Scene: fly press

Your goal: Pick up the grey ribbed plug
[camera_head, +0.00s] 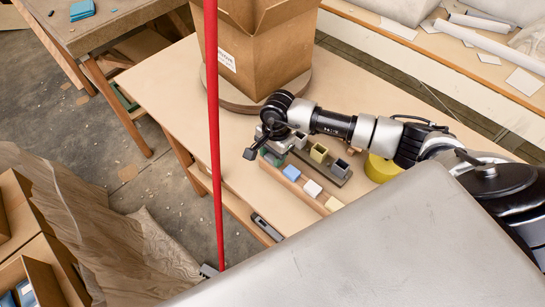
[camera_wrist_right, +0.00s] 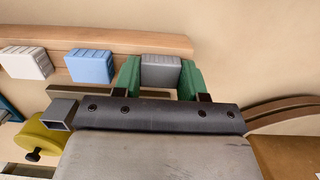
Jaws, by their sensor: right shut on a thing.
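The grey ribbed plug (camera_wrist_right: 161,71) shows in the right wrist view between the two green finger pads of my right gripper (camera_wrist_right: 160,78). The pads press on its left and right sides. It is at the right end of the wooden rail (camera_wrist_right: 130,40); I cannot tell whether it still touches the rail. In the head view my right gripper (camera_head: 271,156) is low over the left end of the rail (camera_head: 302,191), and the plug is mostly hidden. My left gripper is not in view.
A blue plug (camera_head: 291,171), a white plug (camera_head: 312,188) and a cream plug (camera_head: 334,203) sit along the rail. Behind it is a dark grey strip with square sockets (camera_head: 319,154). A yellow round thing (camera_head: 380,168) stands right. A cardboard box (camera_head: 262,55) is behind; a red pole (camera_head: 213,120) crosses the view.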

